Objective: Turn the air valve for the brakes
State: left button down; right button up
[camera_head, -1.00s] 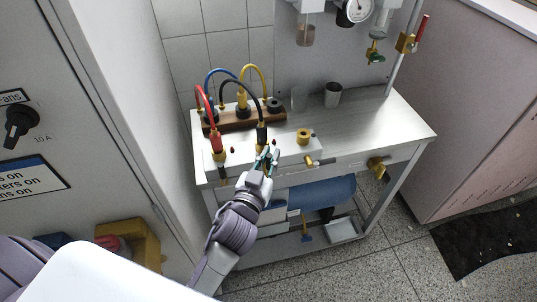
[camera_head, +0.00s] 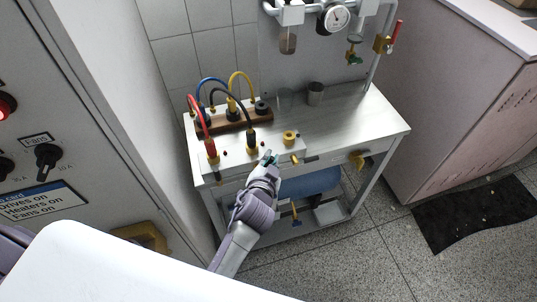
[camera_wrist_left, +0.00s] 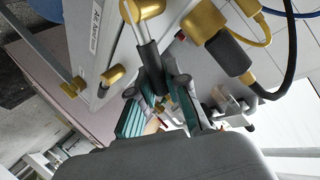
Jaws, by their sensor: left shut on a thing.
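The air valve is a brass fitting (camera_head: 296,160) at the front edge of the metal bench. In the left wrist view its black lever (camera_wrist_left: 149,58) runs down from a brass body (camera_wrist_left: 143,9), beside a small printed label that seems to read "Air". My left gripper (camera_head: 271,160) reaches the bench front from below, just left of the brass fitting. In the wrist view the left gripper (camera_wrist_left: 165,96) has its teal-padded fingers closed on the end of the black lever. The exact contact is partly hidden. My right gripper is not in view.
Hoses with a red plug (camera_head: 211,150) and a black plug (camera_head: 251,139) stand close left of the gripper. A brass knob (camera_head: 290,137) and metal cup (camera_head: 315,93) are on the bench (camera_head: 350,115). A cabinet (camera_head: 75,150) stands left.

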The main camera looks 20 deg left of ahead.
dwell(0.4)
pick_arm(q)
jog(key=c, duration=1.1)
grip_release()
jog(key=shift+c, duration=0.2)
notch_tip(320, 180, up, 10)
